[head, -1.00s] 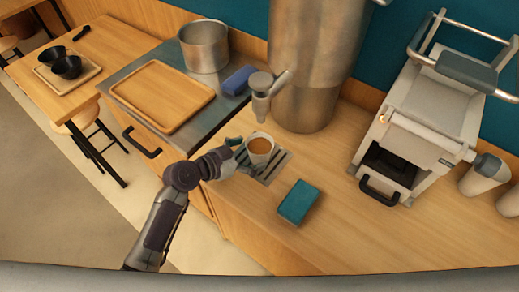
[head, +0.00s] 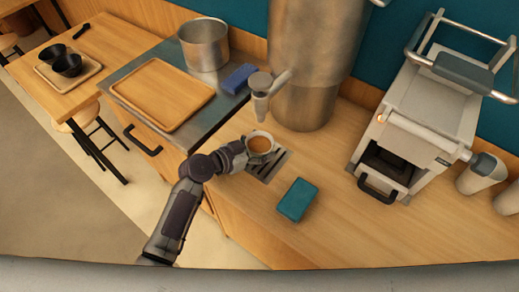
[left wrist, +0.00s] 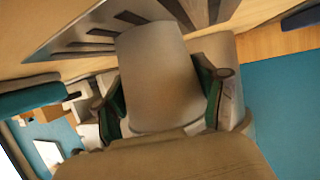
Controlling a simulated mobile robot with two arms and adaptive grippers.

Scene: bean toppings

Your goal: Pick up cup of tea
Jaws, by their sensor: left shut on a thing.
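The cup of tea (head: 260,147) is a pale cup with brown liquid in the head view. It stands about upright over the dark slotted drip tray (head: 268,168), below the tap of the steel urn. My left gripper (head: 244,148) is shut on the cup from its left side. In the left wrist view the cup (left wrist: 160,75) fills the space between the two green-padded fingers (left wrist: 162,98), with the slotted tray beyond. I cannot tell whether the cup touches the tray. My right gripper is not in view.
The tap (head: 260,88) is close above the cup. A teal sponge (head: 297,200) lies to the right on the counter. A wooden tray (head: 162,95), a steel pot (head: 204,46) and a blue block (head: 239,78) are behind left. A white machine (head: 420,118) stands right.

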